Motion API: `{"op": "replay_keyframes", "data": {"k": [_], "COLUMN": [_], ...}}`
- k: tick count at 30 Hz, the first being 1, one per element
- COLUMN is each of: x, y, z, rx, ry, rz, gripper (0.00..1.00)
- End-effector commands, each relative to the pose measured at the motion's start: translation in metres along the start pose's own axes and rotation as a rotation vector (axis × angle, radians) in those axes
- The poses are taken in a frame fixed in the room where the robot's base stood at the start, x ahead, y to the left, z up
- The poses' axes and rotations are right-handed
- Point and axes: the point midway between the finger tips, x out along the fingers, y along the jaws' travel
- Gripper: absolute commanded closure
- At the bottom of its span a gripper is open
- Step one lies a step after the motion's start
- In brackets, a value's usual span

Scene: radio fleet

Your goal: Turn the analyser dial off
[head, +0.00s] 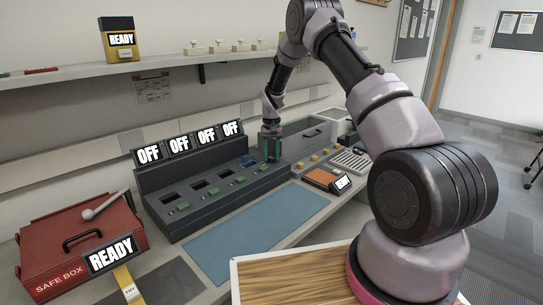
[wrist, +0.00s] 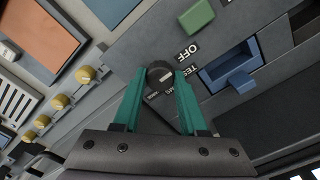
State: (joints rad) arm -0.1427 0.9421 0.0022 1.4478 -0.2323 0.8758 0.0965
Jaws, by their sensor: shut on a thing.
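The analyser dial (wrist: 160,75) is a small dark round knob with a pale pointer mark, on the grey console. In the wrist view it sits between the tips of my gripper's green fingers (wrist: 159,84), and both fingers touch its sides. Labels beside it read OFF and TEST, with another label partly hidden below. I cannot tell exactly which label the pointer faces. In the head view my gripper (head: 272,150) is over the right end of the console (head: 215,205), and the dial is hidden there.
Several OFF displays (head: 180,145) stand on the console's back. Yellow knobs (head: 313,159), an orange device (head: 322,179), a blue mat (head: 255,232) and a red safe box (head: 75,250) are around.

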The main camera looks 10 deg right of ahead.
Motion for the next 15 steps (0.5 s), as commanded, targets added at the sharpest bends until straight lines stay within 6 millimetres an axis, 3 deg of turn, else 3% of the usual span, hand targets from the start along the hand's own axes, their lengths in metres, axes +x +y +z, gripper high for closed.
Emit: {"op": "replay_keyframes", "data": {"k": [5, 6, 8, 15], "x": [-0.0005, -0.0005, -0.0005, -0.0002], "y": [-0.0002, -0.0002, -0.0002, -0.0001], "z": [-0.0004, -0.0004, -0.0003, -0.0002], "rx": [-0.001, -0.001, -0.001, 0.0], "ry": [0.001, 0.001, 0.001, 0.001], "rz": [0.0, 0.0, 0.0, 0.0], "gripper": [1.0, 0.47, 0.28, 0.28]}}
